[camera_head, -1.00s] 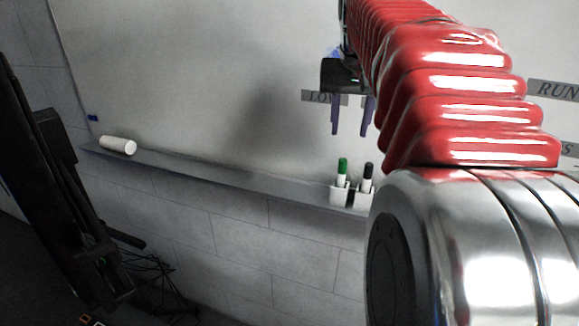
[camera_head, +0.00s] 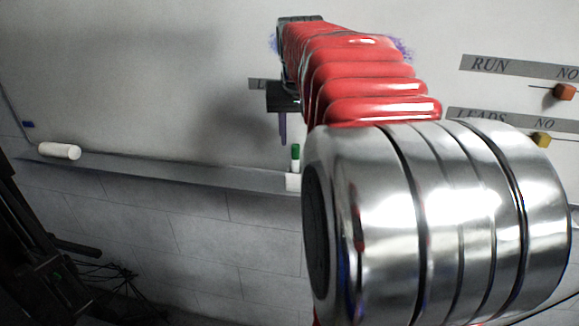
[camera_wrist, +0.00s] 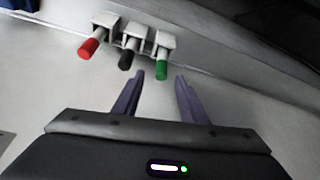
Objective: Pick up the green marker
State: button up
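The green marker (camera_wrist: 161,69) stands in a small white holder (camera_wrist: 167,41) in the wrist view, at the end of a row with a black marker (camera_wrist: 126,60) and a red marker (camera_wrist: 88,48). In the head view the green marker (camera_head: 295,153) shows its green cap above its holder (camera_head: 293,182), just left of my arm. My gripper (camera_wrist: 158,76) is open, with two purple fingers apart and nothing between them. The green cap lies just beyond the fingertips, apart from them. In the head view one finger (camera_head: 282,128) shows above the marker; the other is hidden by my arm.
The holders sit on a grey ledge (camera_head: 200,173) along the whiteboard (camera_head: 150,70). A white cylinder (camera_head: 59,151) lies at the ledge's left end. Orange (camera_head: 564,92) and yellow (camera_head: 542,139) blocks are on the board at right. The ledge between cylinder and holders is clear.

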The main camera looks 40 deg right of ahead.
aim_at(296, 146)
jog(key=shift+x, duration=2.6)
jog(key=shift+c, duration=0.6)
grip_shut()
